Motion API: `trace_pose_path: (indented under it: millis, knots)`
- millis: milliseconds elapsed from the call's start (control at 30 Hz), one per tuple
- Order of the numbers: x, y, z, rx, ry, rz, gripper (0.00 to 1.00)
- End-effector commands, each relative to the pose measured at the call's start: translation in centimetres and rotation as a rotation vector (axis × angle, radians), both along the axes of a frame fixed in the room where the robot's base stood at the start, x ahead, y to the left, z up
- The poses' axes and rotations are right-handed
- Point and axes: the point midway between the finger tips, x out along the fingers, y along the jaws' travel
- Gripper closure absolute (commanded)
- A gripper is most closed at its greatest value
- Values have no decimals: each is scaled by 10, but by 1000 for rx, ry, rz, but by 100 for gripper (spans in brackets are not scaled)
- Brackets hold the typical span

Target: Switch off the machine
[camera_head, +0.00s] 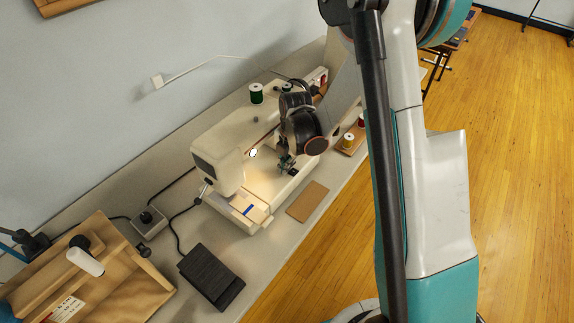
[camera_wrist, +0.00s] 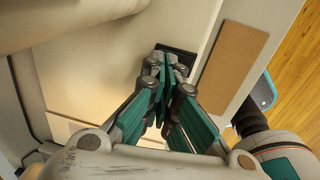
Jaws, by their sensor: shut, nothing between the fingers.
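A cream sewing machine (camera_head: 222,150) stands on the bench against the wall, with a small lamp (camera_head: 253,153) glowing on its side. My gripper (camera_head: 286,168) is low in front of the machine's arm, over the bed; my wrist hides part of the machine behind it. In the wrist view the pale machine bed (camera_wrist: 95,85) fills the left. My gripper (camera_wrist: 168,62) is shut and empty there, its teal fingertips over or against a small dark plate (camera_wrist: 180,50). I cannot tell whether they touch it. No power switch can be made out clearly.
A brown card (camera_head: 308,201) lies before the machine; it also shows in the wrist view (camera_wrist: 235,68). A black pedal (camera_head: 211,276), a socket box (camera_head: 149,222) with cables and a wooden box (camera_head: 125,290) are at left. Thread spools (camera_head: 256,94) stand on top.

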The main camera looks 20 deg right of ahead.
Motion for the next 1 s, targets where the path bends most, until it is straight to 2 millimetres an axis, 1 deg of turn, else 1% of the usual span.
trace_pose_path:
  millis: [33,100,367,733,1000]
  knots:
    - [2,2,-7,-8,10,2,100]
    - [1,1,-4,-5,9,1,100]
    - [0,0,-3,-5,8,1,100]
    - [-13,-9,-1,-6,10,-1,100]
    - [-12,-9,0,-5,9,0,100]
